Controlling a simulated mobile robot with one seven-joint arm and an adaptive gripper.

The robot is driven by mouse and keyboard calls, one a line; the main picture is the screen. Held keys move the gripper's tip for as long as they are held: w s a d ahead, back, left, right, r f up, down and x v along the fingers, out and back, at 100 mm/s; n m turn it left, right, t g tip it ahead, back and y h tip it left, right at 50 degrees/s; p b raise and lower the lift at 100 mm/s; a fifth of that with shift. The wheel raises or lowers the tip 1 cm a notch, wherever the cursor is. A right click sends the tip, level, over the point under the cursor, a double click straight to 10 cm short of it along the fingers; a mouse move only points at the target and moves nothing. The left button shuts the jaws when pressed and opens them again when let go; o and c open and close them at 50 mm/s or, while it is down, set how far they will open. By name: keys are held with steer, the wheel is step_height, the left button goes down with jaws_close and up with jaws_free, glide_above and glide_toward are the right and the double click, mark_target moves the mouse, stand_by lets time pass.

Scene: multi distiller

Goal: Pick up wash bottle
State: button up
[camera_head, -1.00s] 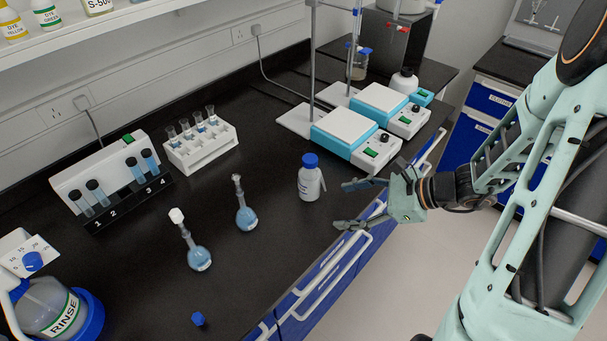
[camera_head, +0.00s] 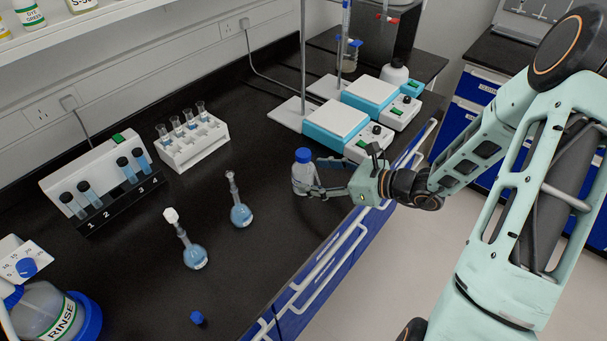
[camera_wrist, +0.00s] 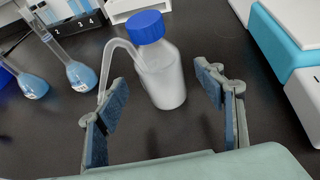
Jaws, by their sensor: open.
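The wash bottle (camera_head: 301,178) stands upright on the black bench, white and translucent with a blue cap. In the wrist view the wash bottle (camera_wrist: 162,77) has a bent spout tube running down to its left. My gripper (camera_head: 321,182) is open beside the bottle at its right in the head view. In the wrist view my gripper (camera_wrist: 165,108) has one blue-padded finger on each side, with the bottle ahead and between them. The left finger lies close to the spout's tip; I cannot tell if they touch. The fingers are not closed on the bottle.
Two flasks of blue liquid (camera_head: 241,214) (camera_head: 194,256) stand to the left. A hotplate stirrer (camera_head: 338,123) is just behind the bottle. A white rack of tubes (camera_head: 192,143) stands further back. A blue cap (camera_head: 198,318) lies near the front. The bench edge has white rails (camera_head: 330,262).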

mark_target(303, 174)
steer(key=x, duration=0.4)
steer(key=shift+w+a+f, duration=0.15)
steer(key=shift+c, duration=0.4)
steer(key=c, duration=0.9)
